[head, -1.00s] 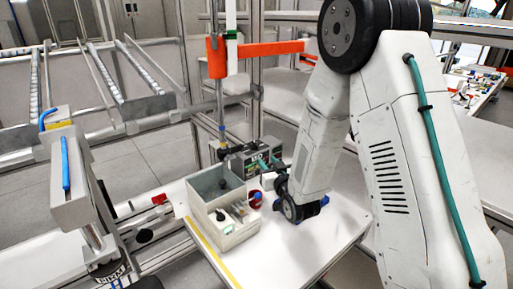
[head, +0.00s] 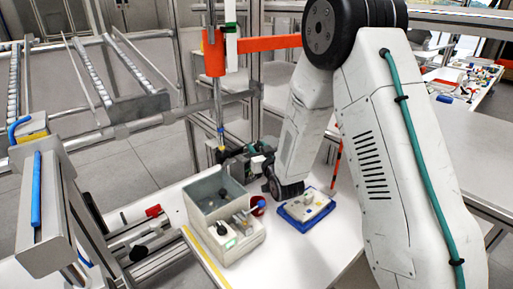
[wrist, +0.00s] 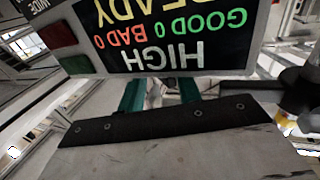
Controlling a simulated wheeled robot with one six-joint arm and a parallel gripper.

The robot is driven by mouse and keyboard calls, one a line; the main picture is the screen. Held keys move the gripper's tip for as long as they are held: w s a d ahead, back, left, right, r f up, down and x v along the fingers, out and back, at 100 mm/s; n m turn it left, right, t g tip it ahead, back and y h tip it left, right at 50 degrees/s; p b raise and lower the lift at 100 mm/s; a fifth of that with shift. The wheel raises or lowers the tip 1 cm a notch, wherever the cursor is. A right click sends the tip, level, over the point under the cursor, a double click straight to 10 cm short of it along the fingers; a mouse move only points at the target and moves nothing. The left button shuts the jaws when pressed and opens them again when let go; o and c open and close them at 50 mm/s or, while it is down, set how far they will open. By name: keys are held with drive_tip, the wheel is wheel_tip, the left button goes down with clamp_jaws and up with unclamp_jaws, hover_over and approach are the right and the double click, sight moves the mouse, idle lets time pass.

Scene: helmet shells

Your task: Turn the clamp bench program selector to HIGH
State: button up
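A dark display panel (wrist: 165,40) fills the top of the wrist view, upside down. It reads READY, GOOD 0 BAD 0 and HIGH. A red button (wrist: 58,34) and a green button (wrist: 76,64) sit beside the screen. My gripper (wrist: 161,96) is just under the panel's edge, its two teal fingers apart, with nothing clearly held between them. In the head view my gripper (head: 256,150) is behind the grey box, in front of the panel's place, and hides most of it.
A grey open box (head: 228,258) with a small black knob stands on the white table (head: 285,262). A blue tray (head: 288,217) with a pale part lies right of it. A red round container (head: 257,205) is between them. Metal framing and an orange bracket (head: 270,43) stand behind.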

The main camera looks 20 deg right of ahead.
drive_tip(key=shift+a, duration=0.15)
drive_tip(key=shift+c, duration=0.3)
drive_tip(key=c, duration=0.6)
drive_tip(key=shift+o, duration=0.2)
drive_tip(key=shift+a+m+h, duration=0.2)
drive_tip(key=shift+m+h, duration=0.4)
drive_tip(key=shift+h, duration=0.3)
drive_tip(key=o, duration=0.6)
